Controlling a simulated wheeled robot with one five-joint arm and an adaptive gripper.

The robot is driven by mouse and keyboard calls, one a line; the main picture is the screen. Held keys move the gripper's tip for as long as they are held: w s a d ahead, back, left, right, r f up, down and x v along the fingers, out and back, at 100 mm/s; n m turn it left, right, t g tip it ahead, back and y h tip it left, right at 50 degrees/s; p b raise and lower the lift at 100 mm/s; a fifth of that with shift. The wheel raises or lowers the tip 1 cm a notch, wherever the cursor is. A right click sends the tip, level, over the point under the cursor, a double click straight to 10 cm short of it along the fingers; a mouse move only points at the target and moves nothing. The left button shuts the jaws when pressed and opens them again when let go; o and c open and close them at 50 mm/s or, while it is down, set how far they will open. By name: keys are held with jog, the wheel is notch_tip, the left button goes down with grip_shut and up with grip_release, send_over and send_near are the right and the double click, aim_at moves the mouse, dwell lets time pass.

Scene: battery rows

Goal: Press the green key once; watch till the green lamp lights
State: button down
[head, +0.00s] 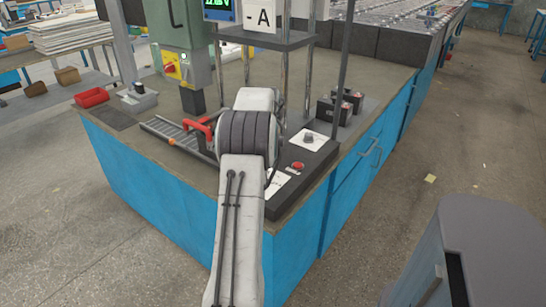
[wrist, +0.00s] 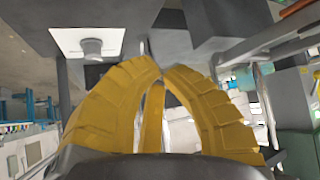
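I see no green key and no green lamp in either view. A dark control panel (head: 300,185) lies on the bench in the head view, with a red button (head: 298,166) and a grey knob (head: 308,138) on a white plate. The white plate and knob (wrist: 92,48) also show at the upper left of the wrist view. My gripper (wrist: 160,70) shows yellow fingers with their tips drawn together and nothing seen between them. In the head view my arm hides the gripper and part of the panel.
A green column (head: 184,25) carries a yellow switch box (head: 176,66) with a red knob. A blue display (head: 219,8) with green digits stands above a shelf with an "A" sign (head: 263,17). Metal posts rise around the shelf.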

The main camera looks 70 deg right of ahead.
jog(key=shift+f+b, duration=2.85)
jog(key=shift+f, duration=0.95)
jog(key=shift+f, duration=0.1)
jog(key=shift+f+b, duration=0.3)
jog(key=shift+b, duration=0.05)
jog(key=shift+f+b, duration=0.35)
jog(key=shift+f, duration=0.15)
jog(key=shift+r, duration=0.15)
jog(key=shift+r+p, duration=0.75)
jog(key=shift+r, duration=0.05)
jog(key=shift+r, duration=0.1)
jog(key=shift+r+p, duration=2)
jog(key=shift+r, duration=0.4)
